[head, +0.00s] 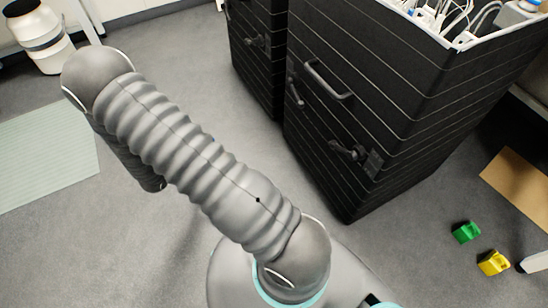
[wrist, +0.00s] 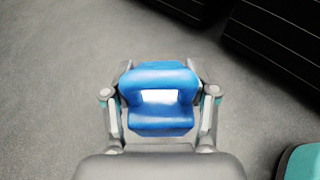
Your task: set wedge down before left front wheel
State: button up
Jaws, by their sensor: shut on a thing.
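In the wrist view my gripper (wrist: 160,106) is shut on a blue wedge (wrist: 160,122), with one finger on each side of it. The wedge has a raised top bar and an opening with a bright patch in it. Bare grey floor shows beyond the wedge; I cannot tell its height above the floor. In the head view my arm crosses the picture, and neither my gripper nor the blue wedge can be seen there. No wheel can be made out in either view.
Two black ribbed cabinets (head: 375,110) with handles stand at the centre and right. A green block (head: 466,232) and a yellow block (head: 493,263) lie on the floor at lower right, near a brown mat (head: 517,187). A pale green mat (head: 45,155) lies at left.

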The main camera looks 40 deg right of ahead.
jog(key=s+d+f+m+g+b, duration=0.25)
jog(key=d+f, duration=0.25)
jog(key=d, duration=0.3)
jog(key=s+d+f+m+g+h+b, duration=0.1)
jog(key=s+d+f+m+g+b, duration=0.2)
jog(key=d, duration=0.6)
jog(key=s+d+f+m+g+b, duration=0.1)
jog(key=d+f+m+g, duration=0.25)
jog(key=d+f, duration=0.35)
jog(key=shift+n+g, duration=0.3)
jog(key=shift+d+f+b, duration=0.25)
jog(key=shift+d+f, duration=0.05)
jog(key=shift+f, duration=1.2)
jog(key=shift+d+f+b, duration=0.3)
jog(key=shift+f, duration=1.2)
jog(key=shift+d+f+b, duration=0.25)
jog(key=shift+d+f, duration=0.05)
jog(key=shift+f, duration=1.2)
jog(key=shift+f, duration=0.15)
jog(key=o, duration=1.4)
jog(key=shift+c, duration=0.2)
